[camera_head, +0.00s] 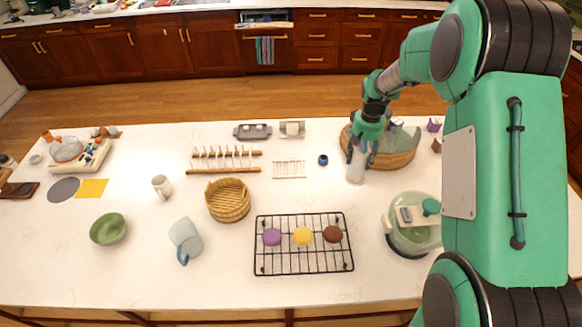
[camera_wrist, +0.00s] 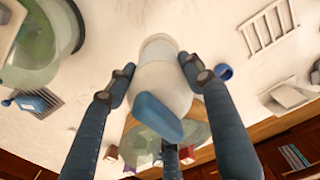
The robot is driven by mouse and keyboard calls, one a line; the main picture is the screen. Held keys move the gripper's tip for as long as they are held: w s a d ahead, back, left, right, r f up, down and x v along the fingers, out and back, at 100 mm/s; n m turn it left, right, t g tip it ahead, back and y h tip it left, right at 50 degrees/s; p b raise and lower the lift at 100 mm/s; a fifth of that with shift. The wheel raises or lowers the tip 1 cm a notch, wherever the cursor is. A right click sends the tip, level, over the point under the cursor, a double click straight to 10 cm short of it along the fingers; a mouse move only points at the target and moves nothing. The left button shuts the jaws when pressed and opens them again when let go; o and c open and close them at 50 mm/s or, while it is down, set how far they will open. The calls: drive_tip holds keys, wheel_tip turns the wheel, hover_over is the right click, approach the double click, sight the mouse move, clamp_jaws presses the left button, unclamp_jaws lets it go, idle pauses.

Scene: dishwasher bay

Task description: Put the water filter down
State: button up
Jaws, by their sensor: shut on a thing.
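In the wrist view the water filter (camera_wrist: 163,82) shows a pale body with a blue part at the near end. My gripper's fingers (camera_wrist: 158,85) are shut on its sides. The fingers hide part of it in the head view. Its lower end is close to the white counter (camera_head: 320,195); I cannot tell whether it touches.
A small blue cup (camera_head: 323,160) and a white rack (camera_head: 289,169) are to the left. A green pot (camera_head: 411,240) and a black wire rack (camera_head: 304,262) are nearer. Some bare counter lies between them.

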drive_tip(key=a+f+p, duration=0.1)
drive_tip(key=a+p, duration=0.1)
drive_tip(key=a, duration=0.9)
drive_tip(key=s+a+f+p, duration=0.1)
drive_tip(key=a+f+p, duration=0.1)
drive_tip(key=a, duration=0.9)
drive_tip(key=shift+s+a+m, duration=0.2)
drive_tip(key=shift+a+m, duration=0.05)
drive_tip(key=shift+m, duration=0.05)
drive_tip(key=shift+w, duration=0.1)
drive_tip(key=w+a+f+p, duration=0.1)
drive_tip(key=w+a+p, duration=0.1)
drive_tip(key=w, duration=1.3)
drive_tip(key=shift+w+a+f, duration=0.25)
drive_tip(key=shift+a+f, duration=0.05)
drive_tip(key=shift+a, duration=0.3)
drive_tip(key=shift+f+p, duration=0.7)
drive_tip(key=shift+f, duration=1.05)
drive_tip(key=shift+f, duration=0.15)
drive_tip(key=o, duration=1.5)
drive_tip(key=shift+o, duration=0.2)
